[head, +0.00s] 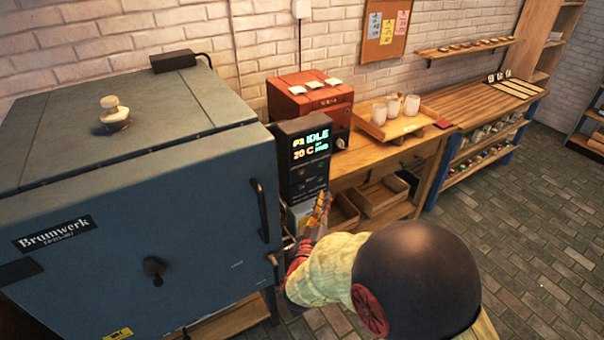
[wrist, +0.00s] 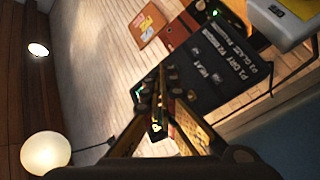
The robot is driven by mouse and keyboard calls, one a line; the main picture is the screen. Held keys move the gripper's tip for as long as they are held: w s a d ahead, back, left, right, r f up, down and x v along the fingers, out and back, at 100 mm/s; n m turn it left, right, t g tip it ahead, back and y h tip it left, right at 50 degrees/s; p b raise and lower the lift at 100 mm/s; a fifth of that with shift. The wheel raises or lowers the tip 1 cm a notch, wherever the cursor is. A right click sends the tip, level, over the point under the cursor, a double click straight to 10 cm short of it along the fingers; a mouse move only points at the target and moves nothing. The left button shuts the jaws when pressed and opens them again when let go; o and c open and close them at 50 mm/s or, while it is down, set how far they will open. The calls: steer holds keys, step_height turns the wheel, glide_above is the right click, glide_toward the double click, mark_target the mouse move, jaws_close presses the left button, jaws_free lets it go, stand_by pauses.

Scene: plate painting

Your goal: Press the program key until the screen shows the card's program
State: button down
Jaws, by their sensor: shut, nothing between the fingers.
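The dark control box (head: 303,178) is on the right side of the blue kiln (head: 150,235). Its lit screen (head: 311,144) reads IDLE and 20 C; a small program number beside IDLE looks like P2 but is blurred. Small dark keys sit below the screen; I cannot tell which is the program key. My gripper (head: 319,213) is shut and empty, just below and in front of the box's lower part. In the wrist view its fingers (wrist: 158,112) overlap the dark panel (wrist: 210,60), which is printed with P1 DRY and HEAT. Contact cannot be told. I cannot identify the card.
A red box (head: 308,98) stands behind the control box. A wooden tray (head: 377,128) with white cups is on the bench to the right. Notes hang on a cork board (head: 386,35). The kiln's door handle (head: 260,210) juts out left of my arm. The tiled floor at right is clear.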

mark_target(301, 172)
steer(key=w+a+b, duration=0.1)
steer(key=w+a, duration=0.3)
steer(key=w, duration=0.3)
steer(key=shift+a, duration=0.4)
steer(key=shift+w+a, duration=0.15)
steer(key=shift+w, duration=0.1)
stand_by(1.1)
steer(key=shift+w+a, duration=0.1)
steer(key=shift+w, duration=0.05)
steer(key=shift+w+a, duration=0.2)
steer(key=shift+w, duration=0.1)
stand_by(0.8)
steer(key=shift+s+d, duration=0.45)
steer(key=shift+s, duration=0.2)
steer(key=shift+w, duration=0.1)
stand_by(0.5)
steer(key=shift+w+a, duration=0.25)
